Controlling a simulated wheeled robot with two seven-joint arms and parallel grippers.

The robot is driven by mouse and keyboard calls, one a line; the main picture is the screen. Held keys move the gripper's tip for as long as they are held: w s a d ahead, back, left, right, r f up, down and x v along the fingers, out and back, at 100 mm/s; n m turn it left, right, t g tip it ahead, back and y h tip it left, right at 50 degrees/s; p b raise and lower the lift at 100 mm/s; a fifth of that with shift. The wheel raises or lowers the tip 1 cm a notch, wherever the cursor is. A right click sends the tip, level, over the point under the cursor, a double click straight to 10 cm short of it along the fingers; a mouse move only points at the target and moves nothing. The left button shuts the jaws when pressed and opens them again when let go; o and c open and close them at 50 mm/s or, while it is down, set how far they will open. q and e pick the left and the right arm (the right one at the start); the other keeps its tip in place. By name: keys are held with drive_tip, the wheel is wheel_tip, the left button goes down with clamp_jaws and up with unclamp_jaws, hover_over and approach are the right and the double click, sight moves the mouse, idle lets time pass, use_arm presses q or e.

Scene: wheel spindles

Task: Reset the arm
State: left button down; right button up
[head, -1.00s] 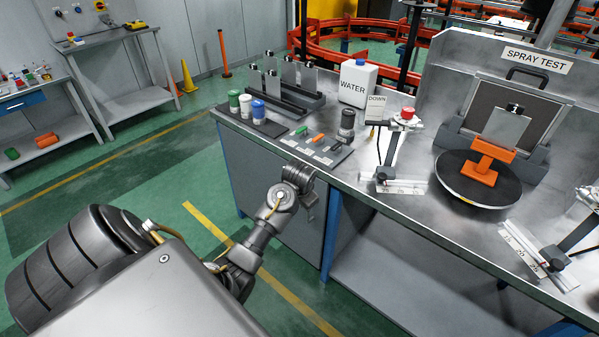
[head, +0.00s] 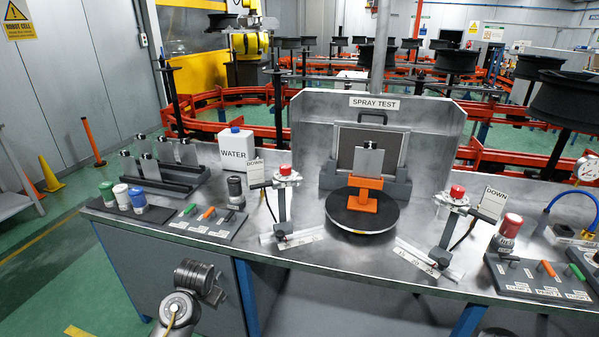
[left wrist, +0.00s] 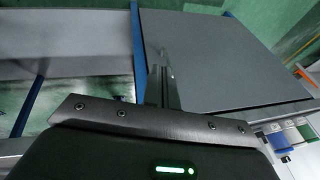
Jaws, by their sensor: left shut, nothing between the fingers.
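My left arm comes in at the bottom left of the head view, with its dark ringed wrist in front of the bench's front panel. The left gripper (left wrist: 164,88) shows in the left wrist view as narrow fingers close together with nothing between them. Behind them are the grey cabinet panel (left wrist: 215,60) and a blue bench leg (left wrist: 138,50). The gripper is apart from everything on the bench. My right gripper is in neither view.
The metal bench (head: 300,262) holds a turntable (head: 362,217) with an orange stand (head: 363,193), two red-topped spray stands, a water jug (head: 236,150), a rack of plates (head: 160,170) and labelled switch panels.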

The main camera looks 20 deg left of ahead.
use_arm(q)
drive_tip(key=w+d+f+t, duration=0.2)
drive_tip(key=w+f+t, duration=0.15)
drive_tip(key=f, duration=0.85)
drive_tip(key=s+d+f+g+h, duration=0.1)
drive_tip(key=s+d+f, duration=0.1)
drive_tip(key=s+f, duration=0.45)
drive_tip(key=s+d+f, duration=0.3)
drive_tip(key=s+f, duration=0.1)
drive_tip(key=f, duration=0.6)
drive_tip(key=s+d+f+g, duration=0.1)
drive_tip(key=s+f, duration=0.3)
drive_tip(key=s, duration=0.8)
drive_tip(key=s+d+f+m+g+h, duration=0.1)
drive_tip(key=s+f, duration=0.4)
drive_tip(key=s, duration=0.8)
drive_tip(key=s+d+f+g, duration=0.3)
drive_tip(key=s+d+f, duration=0.1)
drive_tip(key=s, duration=0.8)
drive_tip(key=shift+s+d+f+h, duration=0.25)
drive_tip(key=shift+d+f+h, duration=0.05)
drive_tip(key=shift+d+f, duration=0.15)
